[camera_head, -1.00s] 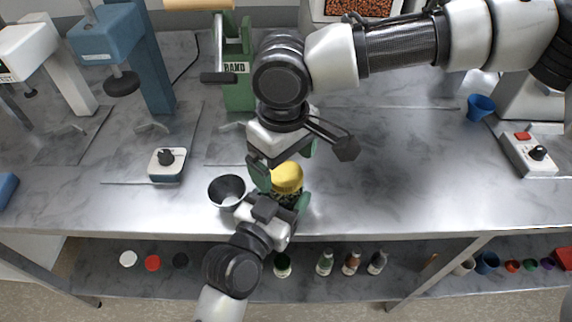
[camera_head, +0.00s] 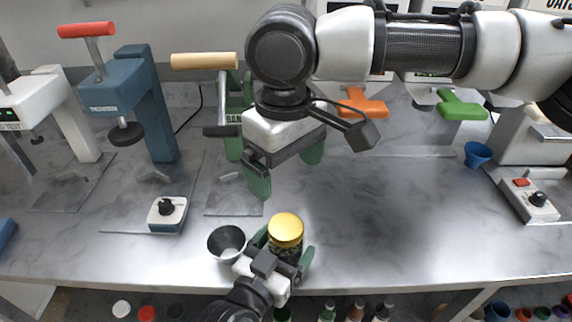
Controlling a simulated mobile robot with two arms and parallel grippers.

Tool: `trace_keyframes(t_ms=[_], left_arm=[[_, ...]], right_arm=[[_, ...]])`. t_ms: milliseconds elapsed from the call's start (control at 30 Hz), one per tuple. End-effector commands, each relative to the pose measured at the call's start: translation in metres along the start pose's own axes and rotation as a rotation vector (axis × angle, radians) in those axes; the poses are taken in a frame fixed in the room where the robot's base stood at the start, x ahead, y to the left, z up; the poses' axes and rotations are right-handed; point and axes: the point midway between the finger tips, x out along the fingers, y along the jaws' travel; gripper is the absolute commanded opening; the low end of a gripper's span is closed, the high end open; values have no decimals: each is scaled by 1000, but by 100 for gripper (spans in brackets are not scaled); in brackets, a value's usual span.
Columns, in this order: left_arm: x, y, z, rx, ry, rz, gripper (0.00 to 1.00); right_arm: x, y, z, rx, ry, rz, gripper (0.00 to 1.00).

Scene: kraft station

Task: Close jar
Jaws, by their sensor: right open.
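A dark jar (camera_head: 284,251) stands near the front edge of the metal table with a yellow lid (camera_head: 286,228) on its top. I cannot tell whether the lid is screwed tight. My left gripper (camera_head: 283,250) comes from the front edge, its green fingers on both sides of the jar. My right gripper (camera_head: 287,174) is above and behind the jar, its green fingers spread wide and empty, pointing down, clear of the lid.
A metal cup (camera_head: 226,242) stands just left of the jar. A dial box (camera_head: 167,213) sits further left, and presses (camera_head: 132,95) stand behind. A blue cup (camera_head: 477,154) and a switch box (camera_head: 529,199) are at the right. The table right of the jar is clear.

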Motion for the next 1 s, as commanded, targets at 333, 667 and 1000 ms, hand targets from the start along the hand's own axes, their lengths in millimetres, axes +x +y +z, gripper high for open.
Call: trace_keyframes(t_ms=[333, 667, 1000], left_arm=[[0, 0, 0, 0, 1, 0, 97], [-47, 0, 2, 2, -2, 1, 97], [-102, 0, 1, 1, -1, 0, 97]], right_arm=[[0, 0, 0, 0, 0, 0, 91], [6, 0, 0, 0, 0, 0, 91], [12, 0, 0, 0, 0, 0, 91]])
